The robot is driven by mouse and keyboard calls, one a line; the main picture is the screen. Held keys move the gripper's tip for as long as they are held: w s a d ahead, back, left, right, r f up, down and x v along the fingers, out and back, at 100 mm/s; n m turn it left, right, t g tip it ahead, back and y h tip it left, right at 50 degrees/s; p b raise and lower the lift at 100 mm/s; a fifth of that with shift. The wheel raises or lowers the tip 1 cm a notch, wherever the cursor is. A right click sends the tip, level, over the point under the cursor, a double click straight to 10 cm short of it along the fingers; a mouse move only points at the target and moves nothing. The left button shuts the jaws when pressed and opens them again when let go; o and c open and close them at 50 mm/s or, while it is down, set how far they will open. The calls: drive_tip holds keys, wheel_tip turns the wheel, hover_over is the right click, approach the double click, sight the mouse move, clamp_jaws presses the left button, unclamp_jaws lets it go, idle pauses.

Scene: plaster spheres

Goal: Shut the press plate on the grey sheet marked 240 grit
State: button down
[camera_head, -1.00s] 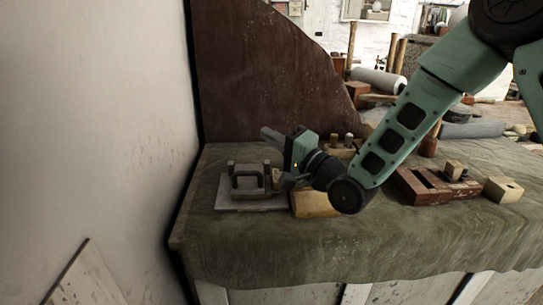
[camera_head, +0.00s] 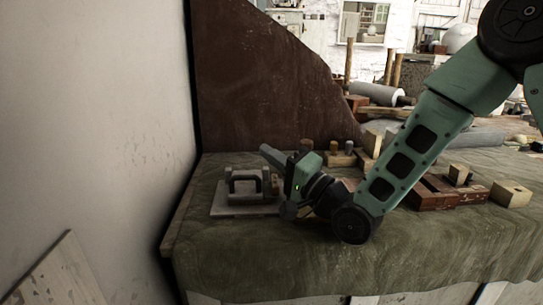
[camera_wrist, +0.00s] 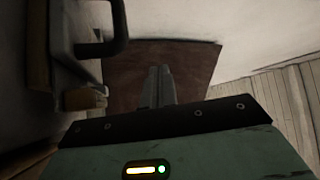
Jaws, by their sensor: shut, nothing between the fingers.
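The press is a grey flat base (camera_head: 240,211) with a grey block-like plate and a dark arched handle (camera_head: 245,179), at the left end of the bench. In the wrist view the handle (camera_wrist: 118,30) juts from the plate at the upper left. I cannot tell how far the plate is tilted. The grey sheet and its 240 grit mark cannot be made out. My gripper (camera_head: 270,153) is shut and empty, just right of the press, its fingers pointing toward the back left. In the wrist view its fingers (camera_wrist: 158,85) are together, apart from the handle.
A brown panel (camera_head: 265,85) stands behind the bench, and a pale wall (camera_head: 95,120) lies close at left. Wooden blocks with pegs (camera_head: 340,157) stand behind my gripper. A red-brown box (camera_head: 432,196) and a pale block (camera_head: 510,193) lie right. The green cloth's front (camera_head: 300,255) is clear.

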wheel_tip(320, 180, up, 10)
drive_tip(key=p, duration=0.2)
drive_tip(key=s+a+f+n+g+h+p, duration=0.2)
drive_tip(key=s+f+n+g+h+p, duration=0.4)
drive_tip(key=s+f, duration=0.25)
drive_tip(key=s+d+n+g+h+p, duration=0.2)
drive_tip(key=s+d+n+g+h, duration=0.1)
drive_tip(key=s, duration=0.8)
drive_tip(key=s+d+n+g+h+p, duration=0.2)
drive_tip(key=s+d+n+g+h, duration=0.2)
drive_tip(key=s+d, duration=0.4)
drive_tip(key=s+g+h, duration=0.1)
drive_tip(key=s+g, duration=0.1)
drive_tip(key=s, duration=0.1)
drive_tip(key=shift+s, duration=0.25)
drive_tip(key=shift+f, duration=0.1)
